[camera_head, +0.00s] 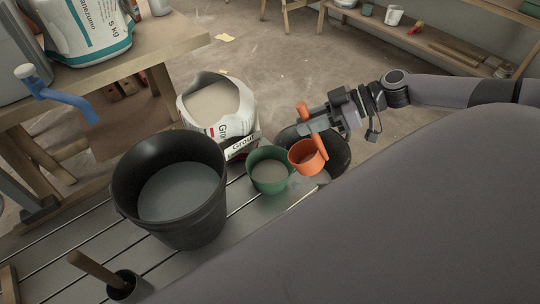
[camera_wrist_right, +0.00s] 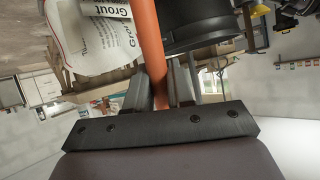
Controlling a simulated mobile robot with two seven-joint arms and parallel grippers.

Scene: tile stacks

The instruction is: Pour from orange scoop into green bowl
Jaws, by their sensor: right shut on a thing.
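My right gripper (camera_head: 318,121) is shut on the handle of the orange scoop (camera_head: 307,158). The scoop's cup hangs just to the right of the green bowl (camera_head: 268,188), near its rim; whether they touch I cannot tell. The green bowl stands on the slatted bench and holds some grey material. What is in the scoop is hard to make out. In the right wrist view the orange handle (camera_wrist_right: 148,45) runs up from between the fingers (camera_wrist_right: 160,92). My left gripper is not in view.
A large black bucket (camera_head: 205,225) with grey contents stands left of the bowl. An open grout bag (camera_head: 235,128) stands behind it. Another black bucket (camera_head: 338,160) is behind the scoop. A wooden-handled tool (camera_head: 95,270) sits in a small dark pot at the front left.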

